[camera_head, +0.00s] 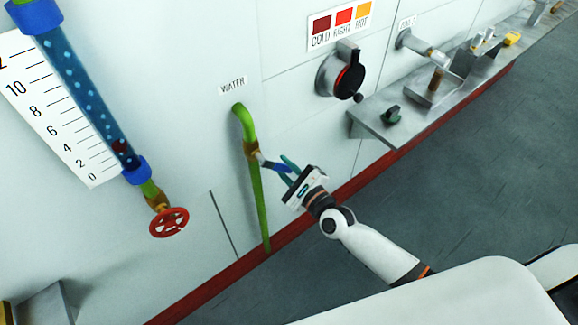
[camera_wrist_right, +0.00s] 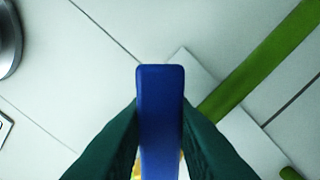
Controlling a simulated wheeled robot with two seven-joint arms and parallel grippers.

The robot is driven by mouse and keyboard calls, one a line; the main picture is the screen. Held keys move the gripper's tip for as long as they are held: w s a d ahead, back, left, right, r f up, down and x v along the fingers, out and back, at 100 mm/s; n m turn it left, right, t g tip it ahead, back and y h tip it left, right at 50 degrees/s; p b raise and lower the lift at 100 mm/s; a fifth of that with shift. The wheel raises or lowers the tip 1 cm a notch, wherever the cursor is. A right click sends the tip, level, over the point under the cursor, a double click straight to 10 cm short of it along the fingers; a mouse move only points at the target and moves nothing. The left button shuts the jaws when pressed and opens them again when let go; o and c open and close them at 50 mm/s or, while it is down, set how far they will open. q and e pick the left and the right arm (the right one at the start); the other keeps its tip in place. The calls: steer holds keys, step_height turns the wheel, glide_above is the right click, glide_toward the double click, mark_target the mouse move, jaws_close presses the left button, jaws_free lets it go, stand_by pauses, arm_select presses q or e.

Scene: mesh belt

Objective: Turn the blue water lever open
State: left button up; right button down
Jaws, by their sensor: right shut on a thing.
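The blue water lever (camera_head: 273,164) sticks out to the right from a brass valve (camera_head: 251,150) on the green water pipe (camera_head: 257,205), below the WATER label (camera_head: 232,85). My right gripper (camera_head: 287,168) is at the lever, with its green fingers on either side of it. In the right wrist view the lever (camera_wrist_right: 160,110) stands between the two fingers (camera_wrist_right: 160,140), which are shut on it. The green pipe runs behind it, at the right of that view (camera_wrist_right: 262,60). The brass valve is mostly hidden there. My left gripper is not in view.
A blue bubbling tube (camera_head: 85,85) with a scale (camera_head: 50,115) and a red handwheel (camera_head: 169,222) are at the left. A dial (camera_head: 340,75) with a black knob is up right, under the COLD/RIGHT/HOT sign (camera_head: 340,24). A metal shelf (camera_head: 400,115) carries several small items.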

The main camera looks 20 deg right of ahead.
mark_target(259, 174)
steer(key=shift+s+a+f+m+b, duration=0.2)
steer(key=shift+a+f+m+b, duration=0.4)
steer(key=shift+m, duration=0.4)
steer(key=shift+s+a+f+m+b, duration=0.15)
steer(key=shift+s+a+m+b, duration=0.2)
steer(key=shift+a+m, duration=0.5)
steer(key=shift+s+a+f+m+b, duration=0.2)
steer(key=shift+a+m+b, duration=0.2)
steer(key=shift+m, duration=0.9)
steer(key=shift+s+a+f+m+b, duration=0.2)
steer(key=shift+a+m+b, duration=0.2)
steer(key=shift+a+m, duration=0.45)
steer(key=shift+d+m, duration=0.15)
steer(key=shift+m, duration=0.15)
steer(key=c, duration=1.2)
jaws_free()
steer(key=shift+c, duration=0.2)
steer(key=shift+r, duration=0.1)
